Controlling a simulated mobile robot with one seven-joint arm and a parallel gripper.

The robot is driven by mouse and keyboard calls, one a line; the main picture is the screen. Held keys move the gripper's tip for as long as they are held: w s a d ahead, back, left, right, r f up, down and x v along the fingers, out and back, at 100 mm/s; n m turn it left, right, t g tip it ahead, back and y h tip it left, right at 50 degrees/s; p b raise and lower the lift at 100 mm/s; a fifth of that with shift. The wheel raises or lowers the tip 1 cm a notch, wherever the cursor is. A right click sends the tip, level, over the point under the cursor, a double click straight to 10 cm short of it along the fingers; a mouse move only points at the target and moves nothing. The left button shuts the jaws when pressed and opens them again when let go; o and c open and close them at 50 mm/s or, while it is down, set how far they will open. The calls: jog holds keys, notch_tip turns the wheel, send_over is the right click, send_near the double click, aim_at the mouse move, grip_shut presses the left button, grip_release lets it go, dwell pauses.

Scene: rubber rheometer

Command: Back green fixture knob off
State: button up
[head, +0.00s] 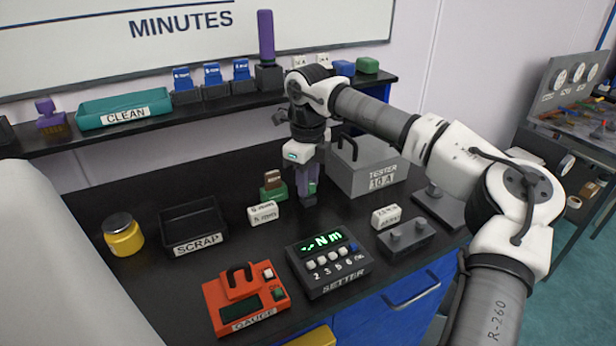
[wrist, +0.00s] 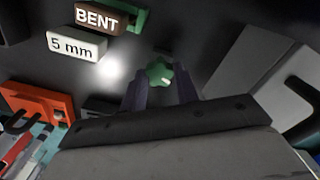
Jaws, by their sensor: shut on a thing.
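A green knob (wrist: 160,72) with a small white mark shows between the fingertips of my gripper (wrist: 160,88) in the wrist view. In the head view my gripper (head: 307,190) points down at the bench, shut on the knob, and only a bit of green (head: 313,187) shows beside the fingers. What the knob is mounted on is hidden. A green fixture (head: 270,194) holding a brown block (head: 272,178) stands just left of my gripper. The block reads BENT in the wrist view (wrist: 97,17).
A white 5 mm block (head: 263,214) lies left of my gripper. The grey tester (head: 365,170) stands close on the right. The black setter (head: 328,265), red gauge (head: 245,300) and scrap tray (head: 193,230) are nearer the front. A shelf (head: 150,133) runs behind.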

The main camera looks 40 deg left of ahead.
jog(key=shift+n, duration=1.9)
jog(key=o, duration=1)
notch_tip(320, 180, up, 14)
jog(key=shift+f+b, duration=0.1)
jog(key=shift+b, duration=0.8)
